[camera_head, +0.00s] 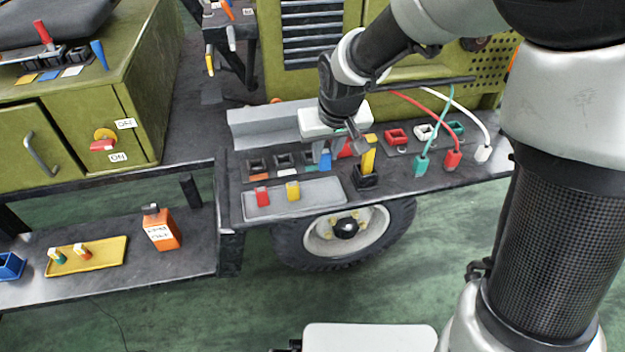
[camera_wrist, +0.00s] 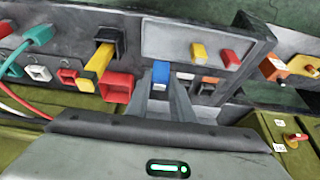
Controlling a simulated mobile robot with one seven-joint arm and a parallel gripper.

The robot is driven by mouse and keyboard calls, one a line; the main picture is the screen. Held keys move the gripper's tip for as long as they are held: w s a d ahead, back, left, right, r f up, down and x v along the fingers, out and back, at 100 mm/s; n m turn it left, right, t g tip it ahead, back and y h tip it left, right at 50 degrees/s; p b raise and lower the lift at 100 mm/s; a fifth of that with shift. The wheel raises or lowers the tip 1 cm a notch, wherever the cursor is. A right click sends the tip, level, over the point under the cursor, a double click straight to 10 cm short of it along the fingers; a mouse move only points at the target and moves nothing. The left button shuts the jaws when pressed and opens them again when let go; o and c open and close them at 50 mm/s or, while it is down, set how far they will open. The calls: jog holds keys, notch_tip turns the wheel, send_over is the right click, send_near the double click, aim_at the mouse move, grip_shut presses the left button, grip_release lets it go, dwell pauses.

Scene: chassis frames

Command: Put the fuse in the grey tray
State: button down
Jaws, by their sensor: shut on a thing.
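My gripper (camera_head: 350,135) points down over the bench shelf, in front of the row of sockets. In the wrist view its fingers (camera_wrist: 160,100) are closed on a blue fuse (camera_wrist: 161,72). The blue fuse (camera_head: 325,160) also shows in the head view, partly hidden by the gripper; I cannot tell whether its lower end is in a socket. The grey tray (camera_head: 325,198) lies at the shelf's front edge, left of and nearer than the fuse. It holds a red fuse (camera_head: 262,196) and a yellow fuse (camera_head: 293,191). The grey tray (camera_wrist: 165,40) is also in the wrist view.
A yellow lever in a black socket (camera_head: 366,178) stands right of the gripper. Red, white and green cabled plugs (camera_head: 452,159) are further right. A grey channel (camera_head: 265,126) lies behind. A lower shelf at left has a yellow tray (camera_head: 110,255) and orange bottle (camera_head: 161,230).

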notch_tip(320, 180, down, 8)
jog(key=shift+f+b, duration=0.1)
jog(key=shift+b, duration=0.85)
jog(key=shift+f, duration=0.1)
jog(key=c, duration=1.5)
grip_release()
jog(key=shift+c, duration=0.2)
